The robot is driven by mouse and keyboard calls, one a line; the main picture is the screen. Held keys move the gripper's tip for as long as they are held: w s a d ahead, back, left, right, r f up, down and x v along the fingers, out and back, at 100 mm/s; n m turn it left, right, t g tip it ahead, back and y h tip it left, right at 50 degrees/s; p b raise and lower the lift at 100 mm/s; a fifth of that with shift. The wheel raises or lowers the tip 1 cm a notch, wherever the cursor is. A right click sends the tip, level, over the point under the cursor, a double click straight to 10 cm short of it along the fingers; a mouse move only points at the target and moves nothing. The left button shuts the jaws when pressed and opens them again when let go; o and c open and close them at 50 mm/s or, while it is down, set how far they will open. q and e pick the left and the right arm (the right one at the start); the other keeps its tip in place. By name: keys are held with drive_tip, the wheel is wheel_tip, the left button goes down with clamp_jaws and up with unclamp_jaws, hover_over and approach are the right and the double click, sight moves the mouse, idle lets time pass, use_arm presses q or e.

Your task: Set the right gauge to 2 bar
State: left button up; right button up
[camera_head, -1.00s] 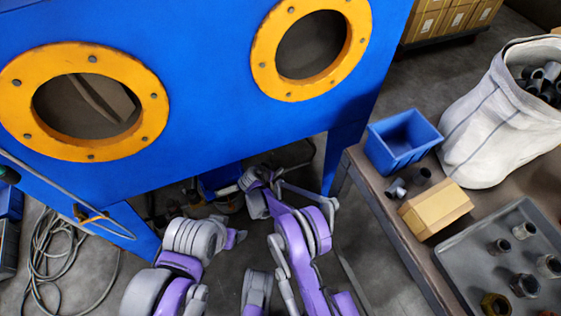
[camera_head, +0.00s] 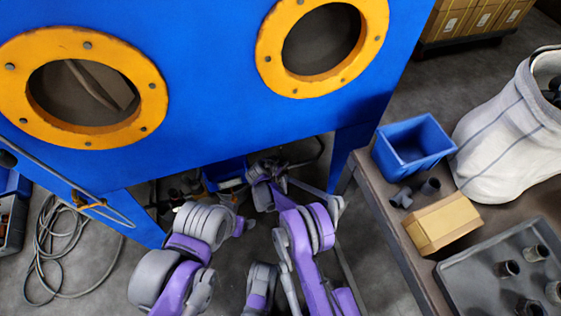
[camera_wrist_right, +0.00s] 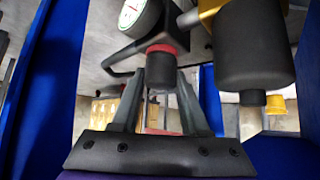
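In the right wrist view a white-faced gauge (camera_wrist_right: 131,13) shows at the top, cut off by the frame edge. Its needle is too small to read. Below and right of it is a black knob (camera_wrist_right: 161,78) with a red ring (camera_wrist_right: 162,48). My right gripper (camera_wrist_right: 162,84) has one finger on each side of the knob. I cannot tell whether the fingers press on it. In the head view my right gripper (camera_head: 268,186) is low under the blue cabinet, and the gauge is not visible there. My left arm is low in front of the cabinet; its fingers cannot be made out.
The blue cabinet (camera_head: 205,150) with two orange port rings overhangs the work area. A large black cylinder (camera_wrist_right: 252,45) hangs close right of the knob. A table with a blue bin (camera_head: 412,146), cardboard box (camera_head: 443,222) and grey tray (camera_head: 450,272) stands right. Coiled cable (camera_head: 45,250) lies left.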

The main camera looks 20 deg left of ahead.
clamp_jaws()
drive_tip(key=shift+d+f+n+y+b, duration=0.1)
drive_tip(key=shift+f+n+y+b, duration=0.05)
drive_tip(key=shift+n+y+b, duration=1.35)
drive_tip(key=shift+n+y, duration=0.3)
drive_tip(key=shift+n, duration=0.6)
drive_tip(key=o, duration=0.8)
unclamp_jaws()
drive_tip(key=p+v, duration=0.2)
drive_tip(key=v, duration=0.9)
drive_tip(key=shift+w+p, duration=0.1)
drive_tip(key=shift+p, duration=0.2)
